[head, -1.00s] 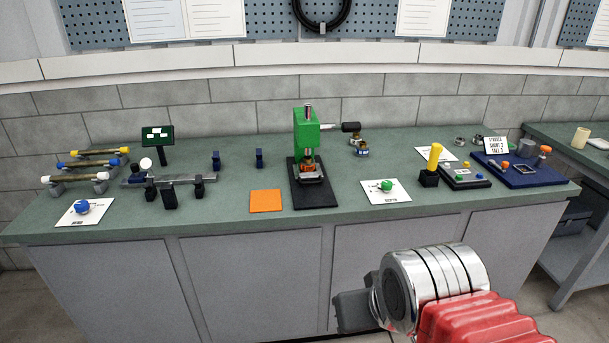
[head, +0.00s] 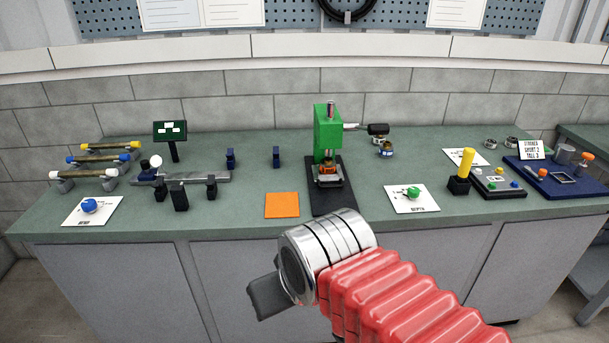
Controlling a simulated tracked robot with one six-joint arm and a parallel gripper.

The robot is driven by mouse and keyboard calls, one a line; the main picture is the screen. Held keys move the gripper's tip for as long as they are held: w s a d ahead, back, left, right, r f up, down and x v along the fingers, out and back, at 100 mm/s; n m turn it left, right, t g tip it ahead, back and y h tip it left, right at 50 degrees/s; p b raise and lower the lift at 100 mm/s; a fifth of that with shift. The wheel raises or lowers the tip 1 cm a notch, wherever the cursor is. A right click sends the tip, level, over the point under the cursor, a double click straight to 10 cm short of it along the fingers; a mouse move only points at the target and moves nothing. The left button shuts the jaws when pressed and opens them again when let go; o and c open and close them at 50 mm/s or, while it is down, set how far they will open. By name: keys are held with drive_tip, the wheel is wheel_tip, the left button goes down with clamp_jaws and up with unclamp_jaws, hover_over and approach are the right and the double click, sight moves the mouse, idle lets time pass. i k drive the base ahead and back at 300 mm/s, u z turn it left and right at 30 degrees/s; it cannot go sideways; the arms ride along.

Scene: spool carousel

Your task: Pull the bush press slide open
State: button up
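The bush press is a green upright (head: 327,128) on a black base plate (head: 333,203), in the middle of the bench. A black lever handle (head: 377,129) sticks out to its right. Low at its front is a small slide with a grey and orange part (head: 328,177) under the ram. I cannot tell how far the slide stands out. My arm shows at the front, with silver rings and a red sleeve. The dark grey end (head: 268,297) points left, in front of the bench and well apart from the press. Its fingers cannot be made out.
An orange square (head: 282,205) lies left of the press. A card with a green knob (head: 413,193) lies to its right, then a yellow post (head: 467,163) and a blue tray (head: 590,180). A rail with dark blocks (head: 190,179) stands left. The bench front edge is clear before the press.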

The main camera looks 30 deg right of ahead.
sight(318, 178)
drive_tip(key=u, duration=0.1)
drive_tip(key=i, duration=1)
drive_tip(key=z, duration=0.4)
